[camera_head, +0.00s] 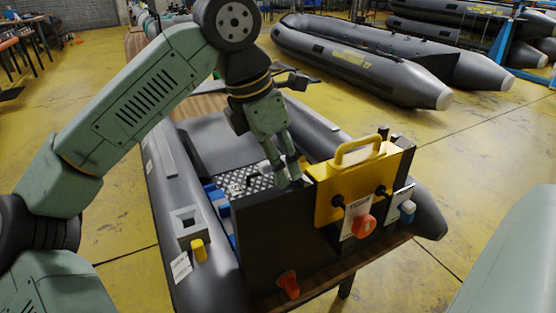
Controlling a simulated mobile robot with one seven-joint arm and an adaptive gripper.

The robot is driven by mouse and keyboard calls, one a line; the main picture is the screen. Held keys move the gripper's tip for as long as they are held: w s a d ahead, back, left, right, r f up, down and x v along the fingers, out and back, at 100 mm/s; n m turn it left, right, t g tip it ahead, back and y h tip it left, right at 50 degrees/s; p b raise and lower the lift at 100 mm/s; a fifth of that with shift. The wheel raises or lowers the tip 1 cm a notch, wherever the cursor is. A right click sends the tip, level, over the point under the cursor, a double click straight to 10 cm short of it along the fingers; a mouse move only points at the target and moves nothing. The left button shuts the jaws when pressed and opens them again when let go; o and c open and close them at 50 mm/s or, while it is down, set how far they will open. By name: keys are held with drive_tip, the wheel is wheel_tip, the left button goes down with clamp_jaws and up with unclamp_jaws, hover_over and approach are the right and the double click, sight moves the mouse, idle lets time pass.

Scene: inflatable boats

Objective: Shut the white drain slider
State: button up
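A grey inflatable boat (172,218) lies in front of me with a dark transom board (262,240) across its near end. I cannot clearly make out a white drain slider; part of the transom top is behind my gripper. An orange plug-like part (288,285) sits low on the transom's near face. My gripper (290,180) points down, with its fingertips at the transom's top edge, just left of a yellow case. The fingers look close together, but the gap between them is unclear. I see nothing clearly held.
The yellow case (330,200) with a handle stands on the transom. More boats (370,70) lie behind.

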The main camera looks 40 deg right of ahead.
wheel_tip(320, 180, up, 6)
drive_tip(key=p, duration=0.4)
drive_tip(key=shift+r+p, duration=0.25)
drive_tip(key=shift+p, duration=0.15)
